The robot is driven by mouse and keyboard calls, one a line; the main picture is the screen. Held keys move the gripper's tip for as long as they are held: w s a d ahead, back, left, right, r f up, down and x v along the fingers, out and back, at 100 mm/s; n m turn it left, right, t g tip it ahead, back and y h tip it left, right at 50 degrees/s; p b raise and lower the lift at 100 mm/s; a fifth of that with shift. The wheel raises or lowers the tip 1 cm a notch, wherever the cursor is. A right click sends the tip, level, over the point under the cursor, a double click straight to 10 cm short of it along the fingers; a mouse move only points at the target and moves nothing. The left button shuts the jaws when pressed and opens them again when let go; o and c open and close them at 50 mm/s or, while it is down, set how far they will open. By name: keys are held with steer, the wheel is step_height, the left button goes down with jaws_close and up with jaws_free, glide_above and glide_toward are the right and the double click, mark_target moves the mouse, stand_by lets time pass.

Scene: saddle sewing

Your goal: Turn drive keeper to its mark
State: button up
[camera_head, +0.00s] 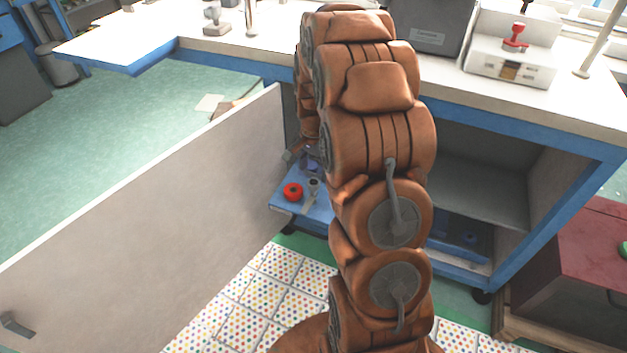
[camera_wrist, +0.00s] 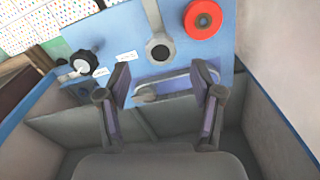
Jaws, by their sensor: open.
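A blue panel (camera_wrist: 222,62) carries several fittings in the wrist view; which one is the drive keeper I cannot tell for sure. A grey elongated bar (camera_wrist: 178,86) with a rounded end lies on it between my gripper's fingers. Beyond is a grey lever with a dark round hub (camera_wrist: 160,50). A black knob with a white pointer (camera_wrist: 84,65) sits to the left, beside small white labels (camera_wrist: 127,56). My gripper (camera_wrist: 160,72) is open above the panel, with nothing visibly held. In the head view my arm partly hides it and the panel (camera_head: 284,203).
A red ring-shaped knob (camera_wrist: 203,19) is at the panel's far right; it also shows in the head view (camera_head: 292,191). An open white door (camera_head: 150,215) stands left of the cabinet. Grey cabinet walls (camera_wrist: 265,120) flank the gripper. A dark red box (camera_head: 590,255) is at the right.

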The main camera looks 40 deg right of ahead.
mark_target(314, 182)
step_height(314, 182, down, 4)
steer(key=shift+f, duration=0.15)
jaws_close()
stand_by(0.7)
steer(key=shift+a, duration=0.1)
